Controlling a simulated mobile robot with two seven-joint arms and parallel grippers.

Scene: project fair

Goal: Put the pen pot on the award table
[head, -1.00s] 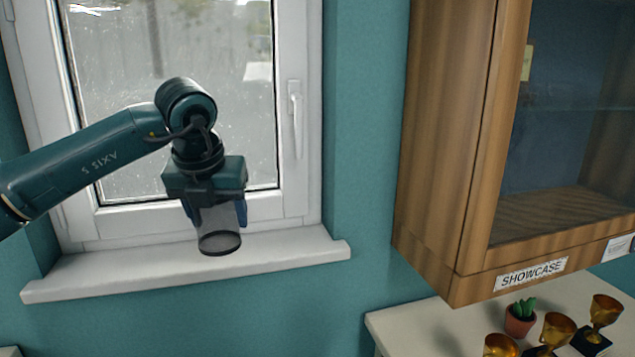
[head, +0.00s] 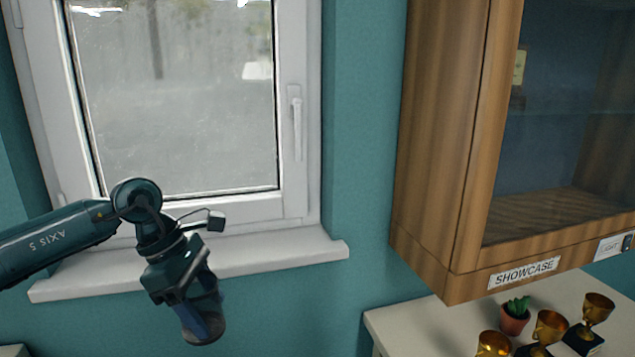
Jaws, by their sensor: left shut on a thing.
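My left gripper (head: 195,297) is shut on the pen pot (head: 207,322), a dark, see-through mesh cup. It holds the pot tilted in the air, in front of the wall just below the window sill. The gripper's fingers partly hide the pot. A pale table (head: 400,326) stands at the lower right under the showcase, with gold trophies on it, including one cup (head: 549,325); it looks like the award table. The pot is to the left of this table and apart from it. My right gripper is not in view.
A wooden wall showcase (head: 450,150) with a glass front hangs above the table. A small potted cactus (head: 515,318) stands beside the trophies. The table's left end is bare. The white window sill (head: 290,257) juts out behind my left arm.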

